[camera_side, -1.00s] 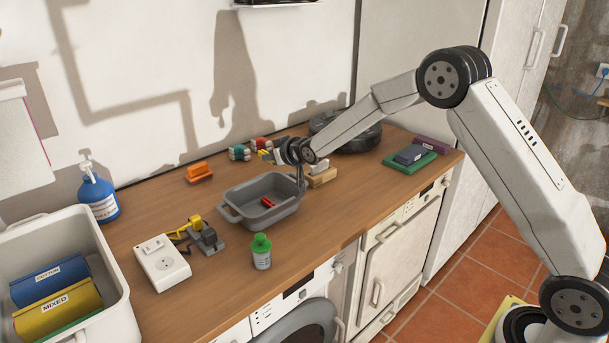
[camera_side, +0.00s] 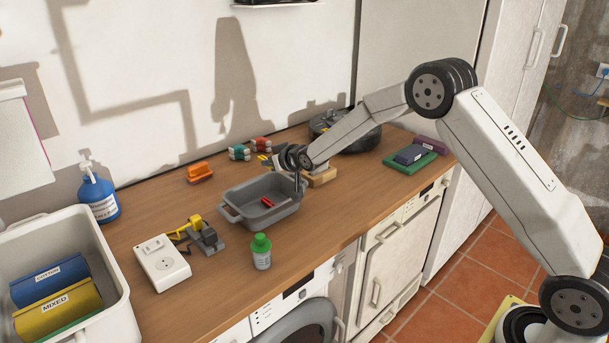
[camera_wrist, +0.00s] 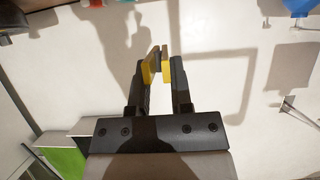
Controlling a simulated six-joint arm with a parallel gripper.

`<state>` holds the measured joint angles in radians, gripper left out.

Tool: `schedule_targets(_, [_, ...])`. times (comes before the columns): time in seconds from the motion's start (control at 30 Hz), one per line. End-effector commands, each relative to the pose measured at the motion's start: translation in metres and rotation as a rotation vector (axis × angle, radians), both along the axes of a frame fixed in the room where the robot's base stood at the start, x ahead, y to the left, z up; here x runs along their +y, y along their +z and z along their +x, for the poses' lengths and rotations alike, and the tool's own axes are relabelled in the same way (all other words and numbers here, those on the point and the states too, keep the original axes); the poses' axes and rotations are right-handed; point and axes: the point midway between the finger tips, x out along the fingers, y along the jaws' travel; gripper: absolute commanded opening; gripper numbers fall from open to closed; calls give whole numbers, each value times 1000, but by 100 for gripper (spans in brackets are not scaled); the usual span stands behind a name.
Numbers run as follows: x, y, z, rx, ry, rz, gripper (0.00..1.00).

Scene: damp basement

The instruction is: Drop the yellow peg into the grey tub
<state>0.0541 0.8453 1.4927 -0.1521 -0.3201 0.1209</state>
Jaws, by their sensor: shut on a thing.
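The yellow peg (camera_wrist: 173,38) shows between and beyond the fingertips of my gripper (camera_wrist: 159,72) in the wrist view, partly hidden by the fingers. In the side view, my gripper (camera_side: 274,158) is small and partly hidden by my wrist, with a bit of yellow at its tip. It is shut on the peg and points towards the wall. The grey tub (camera_side: 237,199) stands upright on the counter, and my gripper is above and behind its far right end in the picture. A small red object (camera_side: 268,202) lies in the tub.
A green-capped bottle (camera_side: 261,252) stands in front of the tub. An orange block (camera_side: 199,172) and green and red items (camera_side: 239,152) lie behind it. A white socket box (camera_side: 161,262) is at left, a wooden block (camera_side: 322,178) at right.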

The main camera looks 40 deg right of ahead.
Motion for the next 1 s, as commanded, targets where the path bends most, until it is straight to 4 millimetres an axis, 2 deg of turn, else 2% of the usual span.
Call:
schedule_targets(0.3, [0,-23,0,0,0,1,0])
schedule_targets(0.7, [0,-26,0,0,0,0,0])
schedule_targets(0.73, [0,-26,0,0,0,0,36])
schedule_targets(0.83, [0,-26,0,0,0,0,67])
schedule_targets(1.0, [0,-26,0,0,0,0,67])
